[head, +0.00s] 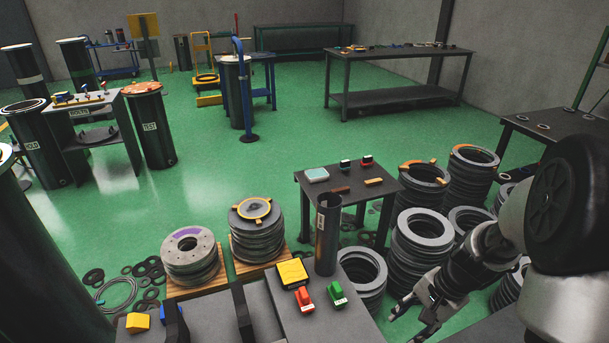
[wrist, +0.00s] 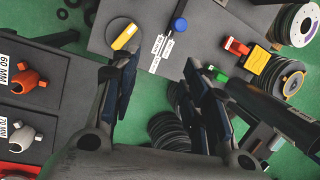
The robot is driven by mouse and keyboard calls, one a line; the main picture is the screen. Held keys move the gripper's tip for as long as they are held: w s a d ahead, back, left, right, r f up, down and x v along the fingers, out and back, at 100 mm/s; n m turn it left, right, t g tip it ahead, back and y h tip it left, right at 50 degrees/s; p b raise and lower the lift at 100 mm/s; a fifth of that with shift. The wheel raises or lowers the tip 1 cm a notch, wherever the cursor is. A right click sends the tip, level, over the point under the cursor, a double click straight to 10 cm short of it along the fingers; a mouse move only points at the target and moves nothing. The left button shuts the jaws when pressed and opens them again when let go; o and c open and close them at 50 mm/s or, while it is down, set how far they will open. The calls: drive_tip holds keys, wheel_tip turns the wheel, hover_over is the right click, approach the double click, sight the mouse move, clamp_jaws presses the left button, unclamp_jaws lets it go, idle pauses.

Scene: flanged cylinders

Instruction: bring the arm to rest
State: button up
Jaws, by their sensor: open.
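My gripper (head: 412,316) hangs at the lower right of the head view, at the end of my arm. It is to the right of the grey bench top with the red and green pieces and apart from it. In the wrist view my gripper (wrist: 160,78) shows two dark fingers spread wide, with nothing between them. Beyond the fingers lie the grey bench top and green floor. The stacked rings behind my arm are partly hidden in the head view.
A red piece (head: 304,298), a green piece (head: 336,293) and a yellow block (head: 292,273) sit on the near bench, beside an upright dark tube (head: 327,235). Ring stacks (head: 420,245) crowd around my arm. A small dark table (head: 345,182) stands behind. Open green floor (head: 290,130) lies beyond.

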drive_tip(key=s+a+r+n+t+h, duration=0.1)
drive_tip(key=s+a+r+n, duration=0.2)
drive_tip(key=r, duration=0.4)
drive_tip(key=s+a+r+n, duration=0.3)
drive_tip(key=a+r, duration=0.1)
drive_tip(key=r, duration=0.3)
drive_tip(key=s+a+r+n+t+h, duration=0.1)
drive_tip(key=s+r+n, duration=0.4)
drive_tip(key=s, duration=0.5)
drive_tip(key=shift+s+a+r+n+t+h, duration=0.35)
drive_tip(key=shift+a+r+t, duration=0.3)
drive_tip(key=shift+a+t, duration=0.25)
drive_tip(key=shift+w, duration=0.15)
drive_tip(key=shift+c, duration=0.4)
